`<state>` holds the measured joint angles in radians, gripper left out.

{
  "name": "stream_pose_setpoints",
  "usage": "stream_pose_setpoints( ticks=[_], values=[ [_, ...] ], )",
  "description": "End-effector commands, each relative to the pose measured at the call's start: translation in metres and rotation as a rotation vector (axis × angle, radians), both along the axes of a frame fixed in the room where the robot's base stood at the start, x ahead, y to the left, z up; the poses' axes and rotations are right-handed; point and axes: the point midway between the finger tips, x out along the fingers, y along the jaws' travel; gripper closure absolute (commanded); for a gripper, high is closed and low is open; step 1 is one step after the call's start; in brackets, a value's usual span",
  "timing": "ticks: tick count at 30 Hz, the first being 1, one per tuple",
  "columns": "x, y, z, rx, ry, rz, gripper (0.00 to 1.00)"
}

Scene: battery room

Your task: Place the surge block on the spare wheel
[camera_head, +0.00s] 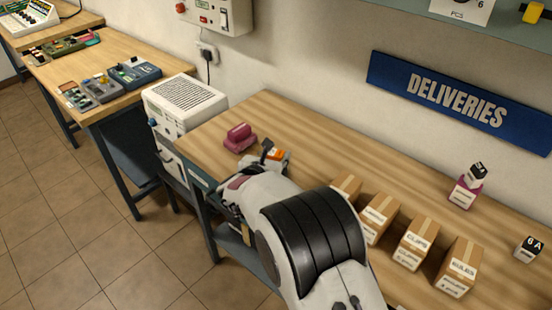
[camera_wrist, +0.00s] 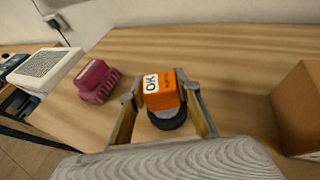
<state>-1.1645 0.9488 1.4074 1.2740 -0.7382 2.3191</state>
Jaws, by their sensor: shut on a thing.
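In the wrist view, my gripper (camera_wrist: 164,88) is shut on an orange block (camera_wrist: 167,99), which I take to be the surge block. The block has a white face with dark lettering. A dark round thing (camera_wrist: 167,121), likely the spare wheel, shows just below the block in the picture, between the fingers. I cannot tell whether the block touches it. My arm hides much of that area.
A magenta object (camera_head: 240,137) lies on the bench (camera_head: 310,137), left of my gripper. Several cardboard boxes (camera_head: 416,243) stand in a row to the right. A purple item (camera_head: 465,192) with a small cube on top and a "6 A" cube (camera_head: 528,249) stand farther right.

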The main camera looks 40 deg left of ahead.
Motion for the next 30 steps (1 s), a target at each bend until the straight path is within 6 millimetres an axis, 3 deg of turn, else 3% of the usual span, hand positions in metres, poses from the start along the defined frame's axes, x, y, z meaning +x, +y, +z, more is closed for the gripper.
stream_pose_setpoints(
  ticks=[5,19,20,21,30],
  values=[
    [0.000,0.000,-0.012,0.000,-0.001,0.000,0.91],
    [0.000,0.000,-0.016,0.001,-0.001,0.000,0.91],
    [0.000,0.000,-0.016,0.002,0.000,-0.001,0.60],
    [0.000,0.000,-0.016,0.001,-0.001,0.000,0.51],
    [0.000,0.000,-0.016,0.001,-0.001,0.000,0.51]
  ],
)
